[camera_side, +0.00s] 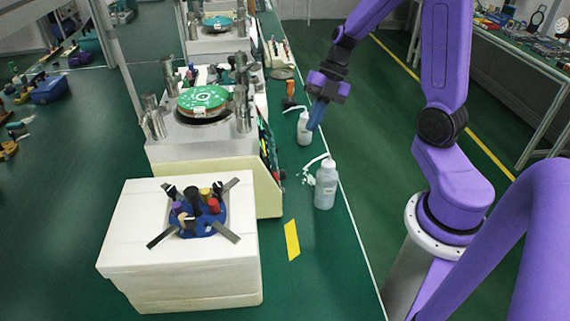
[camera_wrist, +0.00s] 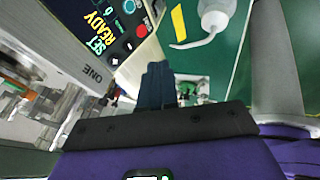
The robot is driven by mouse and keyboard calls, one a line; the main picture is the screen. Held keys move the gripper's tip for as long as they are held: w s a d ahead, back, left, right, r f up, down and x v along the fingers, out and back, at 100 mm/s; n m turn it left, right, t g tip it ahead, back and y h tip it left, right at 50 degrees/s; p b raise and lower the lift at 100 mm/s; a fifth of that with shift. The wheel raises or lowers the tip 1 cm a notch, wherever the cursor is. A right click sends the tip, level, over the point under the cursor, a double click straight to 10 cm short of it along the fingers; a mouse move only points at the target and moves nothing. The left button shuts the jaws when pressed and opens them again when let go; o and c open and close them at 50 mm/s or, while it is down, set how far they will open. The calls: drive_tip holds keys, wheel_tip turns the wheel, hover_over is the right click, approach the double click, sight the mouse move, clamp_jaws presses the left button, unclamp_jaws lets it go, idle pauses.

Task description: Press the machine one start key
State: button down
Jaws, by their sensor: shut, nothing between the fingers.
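The machine labelled ONE (camera_wrist: 88,72) shows in the upper left of the wrist view, with a dark control panel (camera_wrist: 92,22) reading SET READY. In the side view my gripper (camera_side: 315,126) hangs over the green bench strip beside the bottles, right of the machine row.
A clear bottle (camera_side: 325,187) with a bent spout stands on the strip, and another bottle (camera_side: 304,130) stands near my fingers. A machine with a green plate (camera_side: 204,98) and a white box (camera_side: 180,255) with a blue holder stand left. Yellow tape (camera_side: 292,240) lies on the strip.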

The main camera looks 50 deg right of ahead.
drive_tip(key=shift+f, duration=0.3)
approach(277, 176)
drive_tip(key=s+f, duration=0.3)
drive_tip(key=f, duration=0.1)
drive_tip(key=shift+w+a+f, duration=0.45)
drive_tip(key=shift+w+a, duration=0.15)
drive_tip(key=shift+a, duration=0.1)
drive_tip(key=shift+w+a+f, duration=0.45)
drive_tip(key=shift+w+a, duration=0.15)
drive_tip(key=shift+a, duration=0.1)
